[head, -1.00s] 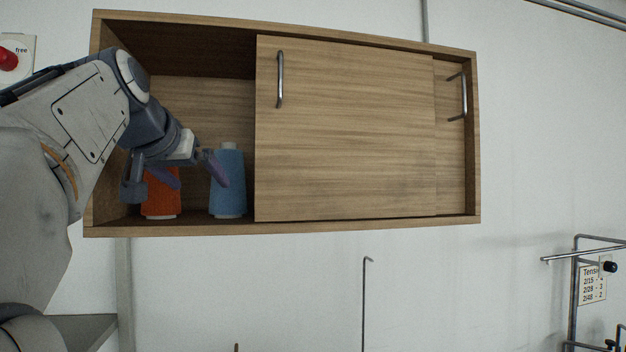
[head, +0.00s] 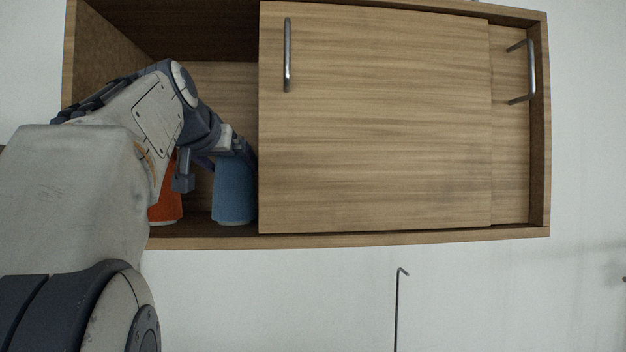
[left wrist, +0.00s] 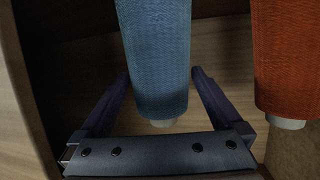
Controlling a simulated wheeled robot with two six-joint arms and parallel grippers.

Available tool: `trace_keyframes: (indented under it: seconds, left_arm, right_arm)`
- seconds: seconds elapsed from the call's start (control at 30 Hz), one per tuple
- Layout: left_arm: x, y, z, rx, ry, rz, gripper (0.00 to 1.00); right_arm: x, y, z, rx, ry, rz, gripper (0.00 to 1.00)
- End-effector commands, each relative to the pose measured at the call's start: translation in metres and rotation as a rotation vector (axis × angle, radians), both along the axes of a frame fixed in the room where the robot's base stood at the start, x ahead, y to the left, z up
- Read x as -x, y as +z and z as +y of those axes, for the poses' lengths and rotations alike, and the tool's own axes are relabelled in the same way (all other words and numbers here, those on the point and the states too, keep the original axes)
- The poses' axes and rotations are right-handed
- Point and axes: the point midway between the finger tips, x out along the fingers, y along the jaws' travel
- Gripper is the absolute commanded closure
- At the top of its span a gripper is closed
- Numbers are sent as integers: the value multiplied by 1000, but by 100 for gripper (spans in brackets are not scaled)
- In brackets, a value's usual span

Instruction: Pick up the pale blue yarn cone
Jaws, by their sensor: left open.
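The pale blue yarn cone (head: 233,192) stands upright on the cabinet floor, just left of the front sliding door. My left gripper (head: 226,156) is at its upper part in the head view, and the hand hides the cone's top. In the left wrist view the blue cone (left wrist: 157,45) lies between the two open fingers of my left gripper (left wrist: 160,76), with a gap visible on each side lower down. I cannot tell whether a fingertip touches it. My right gripper is not in view.
An orange yarn cone (head: 167,203) stands left of the blue one, partly hidden by my arm; it also shows in the left wrist view (left wrist: 285,60). The wooden cabinet (head: 340,240) has a sliding door (head: 375,120) close to the blue cone's right. A thin hooked rod (head: 397,310) stands below.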

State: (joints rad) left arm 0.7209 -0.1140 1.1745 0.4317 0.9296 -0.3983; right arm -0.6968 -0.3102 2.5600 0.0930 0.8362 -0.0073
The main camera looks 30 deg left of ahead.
Motion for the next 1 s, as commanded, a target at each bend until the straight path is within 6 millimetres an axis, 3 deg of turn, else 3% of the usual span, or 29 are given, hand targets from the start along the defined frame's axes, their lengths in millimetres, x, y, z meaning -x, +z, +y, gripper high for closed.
trace_keyframes:
  seconds: [0.43,0.73,0.93,1.0]
  left_arm:
    - [-45,-20,15,1,-4,3,0]
    - [-49,-24,17,-1,-3,0,0]
    - [-49,-24,17,-1,-3,0,76]
    - [-49,-23,17,-2,-2,-1,78]
  right_arm:
    - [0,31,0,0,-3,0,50]
    - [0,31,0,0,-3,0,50]
    - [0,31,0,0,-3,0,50]
    - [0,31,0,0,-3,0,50]
